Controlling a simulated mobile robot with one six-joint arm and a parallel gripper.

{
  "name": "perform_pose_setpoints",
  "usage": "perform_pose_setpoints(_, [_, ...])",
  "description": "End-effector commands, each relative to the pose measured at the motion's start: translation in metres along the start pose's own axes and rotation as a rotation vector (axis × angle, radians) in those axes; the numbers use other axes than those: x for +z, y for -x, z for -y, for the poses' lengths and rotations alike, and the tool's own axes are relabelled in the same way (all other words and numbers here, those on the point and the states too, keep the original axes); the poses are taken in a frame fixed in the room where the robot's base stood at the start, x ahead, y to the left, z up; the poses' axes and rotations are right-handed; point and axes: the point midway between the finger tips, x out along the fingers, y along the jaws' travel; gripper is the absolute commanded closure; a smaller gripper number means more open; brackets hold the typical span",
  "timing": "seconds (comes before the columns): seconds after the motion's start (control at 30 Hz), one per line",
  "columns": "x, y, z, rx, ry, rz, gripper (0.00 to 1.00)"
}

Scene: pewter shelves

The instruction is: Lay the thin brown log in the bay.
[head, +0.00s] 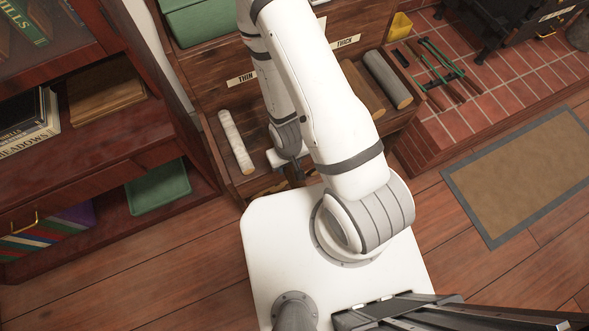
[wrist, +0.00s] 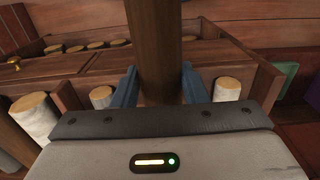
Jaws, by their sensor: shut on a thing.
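In the wrist view a brown log (wrist: 160,45) stands between the two blue fingers of my gripper (wrist: 158,85), which is shut on it. The log runs up out of the frame, so its far end is hidden. In the head view my arm covers most of the gripper and the held log cannot be made out clearly. The wooden rack has a bay labelled THIN (head: 241,79) on the left, holding a pale birch log (head: 236,142), and one labelled THICK (head: 345,41) on the right, holding a grey log (head: 388,78) and a brown log (head: 363,88).
The wrist view shows pale logs (wrist: 227,88) on both sides of the gripper and a row of log ends (wrist: 90,46) behind. In the head view a dark red bookcase (head: 95,160) stands left. Fire tools (head: 440,65) lie on the brick hearth (head: 470,105) at right.

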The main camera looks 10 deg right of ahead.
Motion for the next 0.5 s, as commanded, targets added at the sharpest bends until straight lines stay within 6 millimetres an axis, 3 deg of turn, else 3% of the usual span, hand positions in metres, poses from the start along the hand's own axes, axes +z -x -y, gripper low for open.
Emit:
perform_pose_setpoints(0.27, [-0.030, -0.003, 0.000, 0.000, 0.000, -0.002, 0.91])
perform_pose_setpoints(0.5, [-0.038, -0.009, 0.000, 0.003, 0.002, -0.003, 0.91])
